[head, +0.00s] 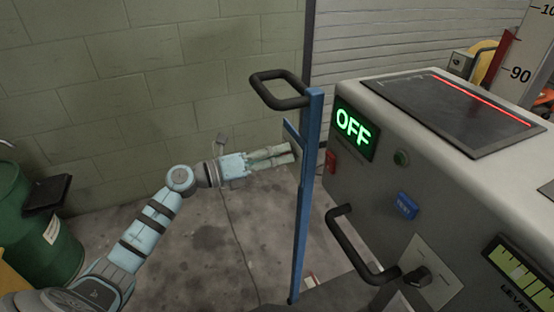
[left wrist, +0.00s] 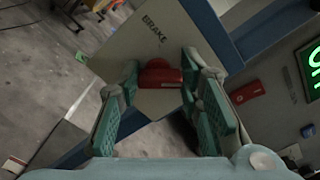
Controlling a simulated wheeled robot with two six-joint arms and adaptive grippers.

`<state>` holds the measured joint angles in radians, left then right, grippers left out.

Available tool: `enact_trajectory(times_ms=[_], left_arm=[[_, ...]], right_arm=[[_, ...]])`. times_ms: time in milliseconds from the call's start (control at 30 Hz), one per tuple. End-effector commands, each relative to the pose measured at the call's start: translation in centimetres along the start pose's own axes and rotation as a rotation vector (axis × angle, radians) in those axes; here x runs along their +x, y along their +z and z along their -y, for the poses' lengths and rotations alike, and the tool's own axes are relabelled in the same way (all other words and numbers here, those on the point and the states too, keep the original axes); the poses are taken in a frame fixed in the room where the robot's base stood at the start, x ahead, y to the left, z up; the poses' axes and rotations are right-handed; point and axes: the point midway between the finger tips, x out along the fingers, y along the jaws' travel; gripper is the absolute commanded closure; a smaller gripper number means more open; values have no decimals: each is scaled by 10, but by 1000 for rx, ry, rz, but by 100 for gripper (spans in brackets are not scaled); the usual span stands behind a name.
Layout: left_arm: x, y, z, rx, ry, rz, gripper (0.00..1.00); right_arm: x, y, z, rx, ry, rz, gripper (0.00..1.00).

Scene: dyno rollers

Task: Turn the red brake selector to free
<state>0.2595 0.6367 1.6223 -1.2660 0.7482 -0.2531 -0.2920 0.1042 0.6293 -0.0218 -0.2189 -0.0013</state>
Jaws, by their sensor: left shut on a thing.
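The red brake selector (left wrist: 160,76) shows in the left wrist view on a plate (left wrist: 118,60) lettered BRAKE. My left gripper (left wrist: 161,84) has its two fingers on either side of the selector and is shut on it. In the head view my left gripper (head: 291,154) reaches from the left to the blue post (head: 304,210). The selector is hidden there, and the plate is seen nearly edge-on. I cannot read the selector's position marks. My right gripper is not in view.
Black handles (head: 280,103) stick out. A green drum (head: 45,235) stands far left.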

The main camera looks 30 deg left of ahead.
Motion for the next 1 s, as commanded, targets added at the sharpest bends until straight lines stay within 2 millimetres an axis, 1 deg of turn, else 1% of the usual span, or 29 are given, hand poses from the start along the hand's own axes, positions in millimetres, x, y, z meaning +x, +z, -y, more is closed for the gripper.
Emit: enact_trajectory(times_ms=[300,733,767,800,867,1000], left_arm=[[0,0,0,90,0,2,95],[0,0,0,99,1,1,95],[0,0,0,99,1,1,64],[0,0,0,99,1,1,58],[0,0,0,99,0,1,48],[0,0,0,98,0,1,47]], right_arm=[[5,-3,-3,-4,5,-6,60],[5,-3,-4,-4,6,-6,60],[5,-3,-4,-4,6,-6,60],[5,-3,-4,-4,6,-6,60],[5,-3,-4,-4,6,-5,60],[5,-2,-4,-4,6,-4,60]])
